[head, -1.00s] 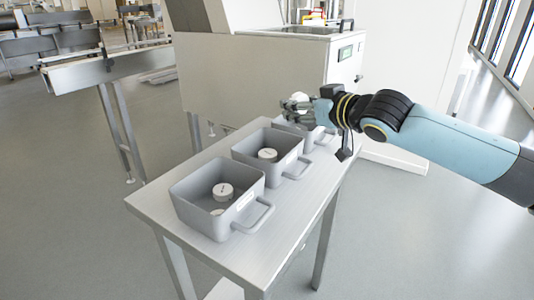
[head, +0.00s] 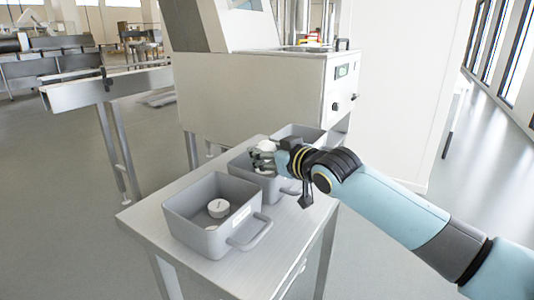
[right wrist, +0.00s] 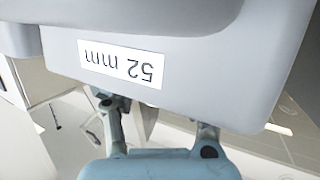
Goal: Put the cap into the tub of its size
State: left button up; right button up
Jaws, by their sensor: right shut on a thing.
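Three grey tubs with side handles stand in a row on a metal table. My right gripper (head: 264,155) is shut on a white cap (head: 266,146) over the middle tub (head: 238,163). The near tub (head: 185,214) has a round white cap (head: 218,207) inside. The far tub (head: 311,131) is partly behind my arm. In the right wrist view a tub wall (right wrist: 215,75) carries a label (right wrist: 121,63) reading "52 mm", upside down; my right gripper's fingers pass behind that wall, so their tips and the held cap are hidden there. My left gripper is out of view.
The metal table top (head: 150,216) is bare around the near tub. A large white machine (head: 255,95) stands behind the table. A conveyor (head: 110,85) stands at the left. Open floor lies on both sides.

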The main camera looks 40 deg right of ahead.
jog(key=shift+f, duration=0.65)
jog(key=o, duration=0.8)
jog(key=shift+o, duration=0.2)
jog(key=shift+r, duration=0.75)
jog(key=p+v, duration=0.3)
jog(key=v, duration=0.9)
jog(key=shift+d+f, duration=0.1)
